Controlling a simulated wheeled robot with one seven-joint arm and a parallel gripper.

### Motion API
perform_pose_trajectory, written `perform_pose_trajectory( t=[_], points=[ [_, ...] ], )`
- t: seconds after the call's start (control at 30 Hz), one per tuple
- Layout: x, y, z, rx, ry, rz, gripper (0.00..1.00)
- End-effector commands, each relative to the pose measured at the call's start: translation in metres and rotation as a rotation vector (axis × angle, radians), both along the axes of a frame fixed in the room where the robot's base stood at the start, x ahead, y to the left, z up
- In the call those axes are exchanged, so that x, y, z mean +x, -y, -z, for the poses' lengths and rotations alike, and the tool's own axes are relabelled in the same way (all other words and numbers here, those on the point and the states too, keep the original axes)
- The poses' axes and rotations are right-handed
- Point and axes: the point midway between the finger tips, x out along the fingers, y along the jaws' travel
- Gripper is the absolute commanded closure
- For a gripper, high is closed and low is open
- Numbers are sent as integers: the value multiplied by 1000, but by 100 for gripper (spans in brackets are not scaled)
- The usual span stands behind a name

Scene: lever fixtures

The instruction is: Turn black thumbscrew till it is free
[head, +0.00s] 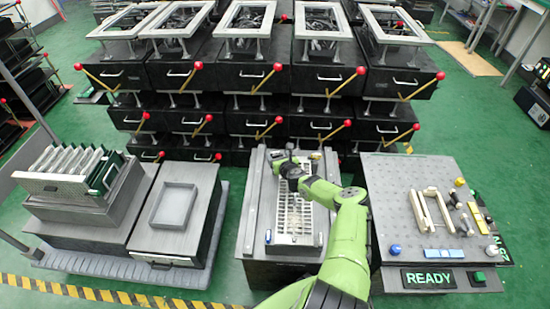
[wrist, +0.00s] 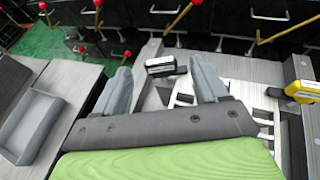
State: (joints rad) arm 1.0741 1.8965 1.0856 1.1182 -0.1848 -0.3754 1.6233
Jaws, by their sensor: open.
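The black thumbscrew (wrist: 161,66) shows in the wrist view as a small dark block with a pale edge. It is at the far end of a silver slotted frame (head: 291,238) on the middle bench. My gripper (wrist: 162,72) is open, with one grey finger on each side of the thumbscrew in the picture. The thumbscrew appears just beyond the fingertips, and I see no contact. In the head view my gripper (head: 289,163) is over the frame's far end and largely hides that area.
A yellow-and-black block (wrist: 300,93) lies to the right in the wrist view. A grey tray (head: 173,206) is on the left bench. A perforated table (head: 400,225) with pale bars and small parts stands right. Black drawer units with red-knobbed levers (head: 278,67) stand behind.

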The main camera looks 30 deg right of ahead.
Motion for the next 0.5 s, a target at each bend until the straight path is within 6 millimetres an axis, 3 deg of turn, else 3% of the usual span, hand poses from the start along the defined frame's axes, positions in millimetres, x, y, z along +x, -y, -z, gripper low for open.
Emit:
perform_pose_trajectory(
  t=[0.03,0.2,0.5],
  points=[
    [10,2,10,-4,1,-2,28],
    [33,8,19,-3,0,-2,28],
    [42,12,18,1,0,-1,28]
  ],
)
